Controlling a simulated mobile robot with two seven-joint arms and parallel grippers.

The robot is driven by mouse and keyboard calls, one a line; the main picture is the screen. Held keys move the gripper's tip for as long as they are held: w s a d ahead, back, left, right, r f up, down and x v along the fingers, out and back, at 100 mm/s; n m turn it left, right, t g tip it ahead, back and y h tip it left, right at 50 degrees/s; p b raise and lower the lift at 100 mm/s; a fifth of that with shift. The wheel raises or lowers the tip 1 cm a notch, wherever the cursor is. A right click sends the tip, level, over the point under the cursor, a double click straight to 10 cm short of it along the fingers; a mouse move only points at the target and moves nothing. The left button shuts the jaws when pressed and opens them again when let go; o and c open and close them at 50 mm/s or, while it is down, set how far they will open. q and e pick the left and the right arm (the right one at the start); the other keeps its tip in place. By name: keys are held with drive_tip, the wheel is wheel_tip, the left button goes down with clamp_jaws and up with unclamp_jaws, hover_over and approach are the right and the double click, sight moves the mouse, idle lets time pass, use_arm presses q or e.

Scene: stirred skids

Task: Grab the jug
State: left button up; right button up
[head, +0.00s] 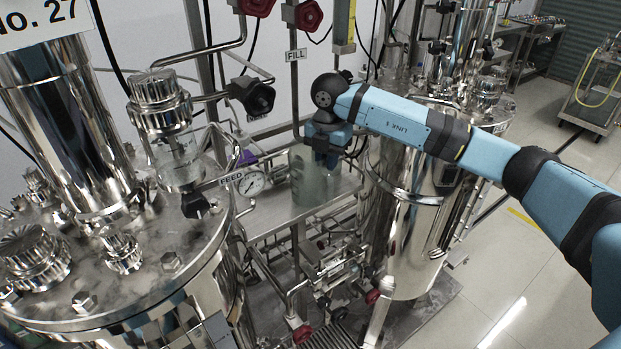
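The jug (305,187) is a translucent, grey-green vessel standing upright on a metal shelf (277,217) between the two steel tanks. My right arm reaches in from the right, and its gripper (327,161) points down at the jug's upper right part. The gripper overlaps the jug's rim in the picture. I cannot tell whether the fingers touch the jug or are around its wall or handle. The finger gap is too small and dark to make out. My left gripper is out of view.
A large steel tank (130,275) with knobs and bolts fills the left. Another tank (405,235) stands close to the jug's right, under my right arm. A pressure gauge (251,183) is left of the jug. Pipes and red-handled valves (302,333) lie below the shelf. Open floor is at right.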

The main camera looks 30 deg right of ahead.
clamp_jaws()
